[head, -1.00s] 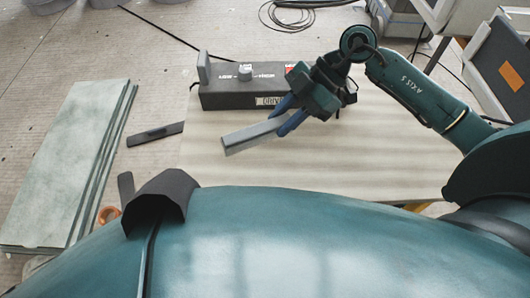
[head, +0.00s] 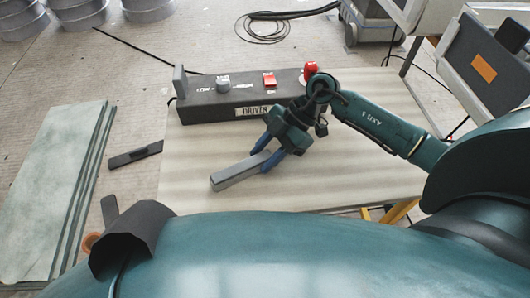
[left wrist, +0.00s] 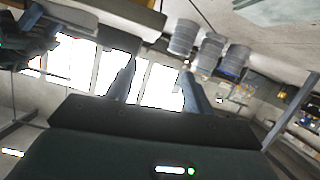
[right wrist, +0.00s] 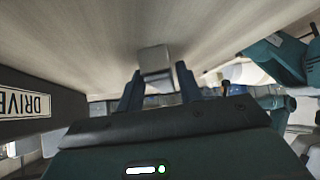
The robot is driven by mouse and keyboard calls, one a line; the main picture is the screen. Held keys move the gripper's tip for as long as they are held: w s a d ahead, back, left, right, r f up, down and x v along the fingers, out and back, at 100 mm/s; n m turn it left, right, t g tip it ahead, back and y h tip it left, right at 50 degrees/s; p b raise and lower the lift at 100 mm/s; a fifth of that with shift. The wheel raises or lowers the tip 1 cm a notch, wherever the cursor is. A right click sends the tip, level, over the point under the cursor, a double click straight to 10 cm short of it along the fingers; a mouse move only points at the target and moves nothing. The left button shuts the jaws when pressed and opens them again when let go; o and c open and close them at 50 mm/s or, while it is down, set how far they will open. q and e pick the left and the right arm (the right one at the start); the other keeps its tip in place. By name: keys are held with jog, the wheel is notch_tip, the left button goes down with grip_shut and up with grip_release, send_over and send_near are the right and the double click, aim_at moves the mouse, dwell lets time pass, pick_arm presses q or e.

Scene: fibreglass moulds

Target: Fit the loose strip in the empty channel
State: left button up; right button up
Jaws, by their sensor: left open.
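A grey rectangular bar (head: 230,177), which looks like the loose strip, is held over the pale tabletop (head: 330,185). My right gripper (head: 260,160) is shut on its right end, with a blue finger on either side. The bar's end also shows between the fingers in the right wrist view (right wrist: 155,60). I cannot tell whether the bar touches the table. My left gripper (left wrist: 158,70) is open and empty, with its fingers apart and pointing into the room. I cannot make out an empty channel in any view.
A dark box labelled DRIVEN (head: 235,98) stands on the table behind the bar, with a grey knob and red switch. Greenish boards (head: 50,190) are stacked at left, and a dark flat piece (head: 133,155) lies near them. Clear tabletop lies right of the bar.

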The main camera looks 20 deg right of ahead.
jog(key=shift+o, duration=1.2)
jog(key=shift+r, duration=0.15)
